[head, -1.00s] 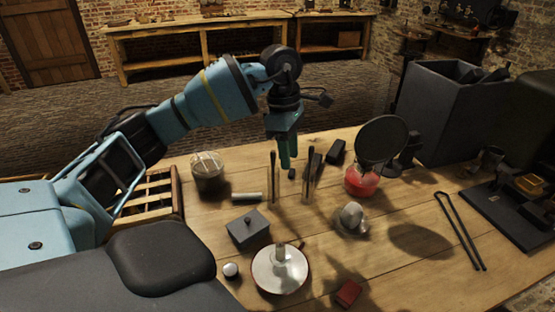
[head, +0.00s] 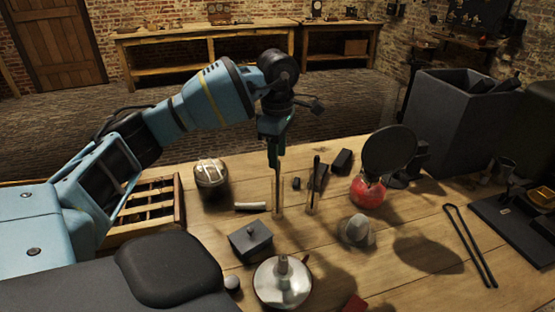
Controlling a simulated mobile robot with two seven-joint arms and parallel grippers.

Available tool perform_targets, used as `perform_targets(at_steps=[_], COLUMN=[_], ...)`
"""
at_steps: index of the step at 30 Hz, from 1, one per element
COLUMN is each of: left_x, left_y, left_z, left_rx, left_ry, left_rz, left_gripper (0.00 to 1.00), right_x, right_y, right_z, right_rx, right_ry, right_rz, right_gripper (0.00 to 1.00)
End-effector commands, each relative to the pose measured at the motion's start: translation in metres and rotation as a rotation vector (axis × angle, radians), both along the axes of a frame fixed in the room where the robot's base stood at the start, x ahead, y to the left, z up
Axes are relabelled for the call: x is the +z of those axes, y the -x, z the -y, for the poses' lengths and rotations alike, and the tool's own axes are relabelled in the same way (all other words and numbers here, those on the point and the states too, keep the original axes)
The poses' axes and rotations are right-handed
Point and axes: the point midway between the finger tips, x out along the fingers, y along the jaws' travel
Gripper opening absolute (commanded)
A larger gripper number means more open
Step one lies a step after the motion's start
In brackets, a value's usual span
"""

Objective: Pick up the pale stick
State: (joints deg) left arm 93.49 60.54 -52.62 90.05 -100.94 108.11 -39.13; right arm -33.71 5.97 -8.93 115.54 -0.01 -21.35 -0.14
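A short pale stick (head: 250,206) lies flat on the wooden table, left of the upright thin holders. My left gripper (head: 274,158) points down behind and to the right of it, over a thin upright holder (head: 279,205) with a dark rod. The fingers overlap the rod's top in this view. I cannot tell whether they touch it, or whether they are open or shut. The pale stick is apart from the gripper. A second thin upright holder (head: 312,203) with a dark rod stands to the right. My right gripper is not in view.
A round jar (head: 211,175) and a compartmented wooden tray (head: 176,210) are at the left. A red-based round disc stand (head: 388,150) and long tongs (head: 467,245) are at the right.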

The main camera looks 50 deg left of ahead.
Motion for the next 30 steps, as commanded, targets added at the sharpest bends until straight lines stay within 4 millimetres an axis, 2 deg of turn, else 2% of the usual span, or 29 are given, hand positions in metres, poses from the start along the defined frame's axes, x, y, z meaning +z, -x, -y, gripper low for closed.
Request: perform_targets(at_steps=[7, 17, 26, 30], left_x=[-0.033, -0.039, -0.039, -0.039], left_y=[-0.002, -0.002, -0.002, -0.002], left_z=[-0.002, -0.002, -0.002, -0.002], left_rx=[0.0, 0.0, 0.0, 0.0], left_ry=[-0.001, 0.0, 0.0, 0.0], left_rz=[-0.003, 0.0, 0.0, 0.0], left_gripper=[0.39, 0.39, 0.0, 0.0], right_x=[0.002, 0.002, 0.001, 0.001], right_y=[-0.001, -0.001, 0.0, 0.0], right_z=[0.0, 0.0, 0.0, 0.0], right_rx=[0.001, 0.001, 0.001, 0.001], right_ry=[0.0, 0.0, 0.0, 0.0], right_rz=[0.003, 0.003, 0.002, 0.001], right_gripper=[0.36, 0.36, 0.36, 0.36])
